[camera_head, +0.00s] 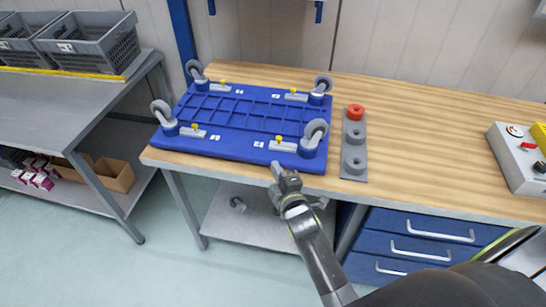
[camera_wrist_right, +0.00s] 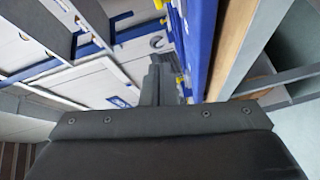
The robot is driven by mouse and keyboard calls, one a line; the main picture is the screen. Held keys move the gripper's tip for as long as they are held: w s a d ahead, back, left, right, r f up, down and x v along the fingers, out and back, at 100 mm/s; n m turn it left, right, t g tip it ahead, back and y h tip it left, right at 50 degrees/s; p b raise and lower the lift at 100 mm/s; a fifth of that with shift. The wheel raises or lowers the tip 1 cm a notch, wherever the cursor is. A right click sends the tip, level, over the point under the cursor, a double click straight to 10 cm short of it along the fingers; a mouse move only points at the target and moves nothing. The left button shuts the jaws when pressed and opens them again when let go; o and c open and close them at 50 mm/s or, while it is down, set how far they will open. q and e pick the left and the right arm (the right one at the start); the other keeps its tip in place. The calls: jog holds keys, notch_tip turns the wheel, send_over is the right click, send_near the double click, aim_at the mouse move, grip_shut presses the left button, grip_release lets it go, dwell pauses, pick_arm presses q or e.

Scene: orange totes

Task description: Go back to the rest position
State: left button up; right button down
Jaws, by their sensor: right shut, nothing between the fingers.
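My right gripper (camera_head: 281,171) is at the front edge of the wooden workbench, close to the near edge of a blue dolly. Its fingers are shut with nothing between them; they also show in the right wrist view (camera_wrist_right: 160,84), pressed together in the middle. The blue dolly (camera_head: 243,113) lies upside down on the bench with its casters pointing up. I cannot tell whether the fingertips touch it. My left gripper is in neither view.
A control box (camera_head: 517,160) stands at the right. Blue drawers (camera_head: 425,245) are below. A metal table (camera_head: 60,110) with grey crates (camera_head: 92,48) is at the left.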

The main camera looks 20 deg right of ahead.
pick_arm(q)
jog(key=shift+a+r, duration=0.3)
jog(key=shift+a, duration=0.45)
pick_arm(e)
jog(key=shift+s+d+f, duration=0.1)
jog(key=shift+s, duration=0.15)
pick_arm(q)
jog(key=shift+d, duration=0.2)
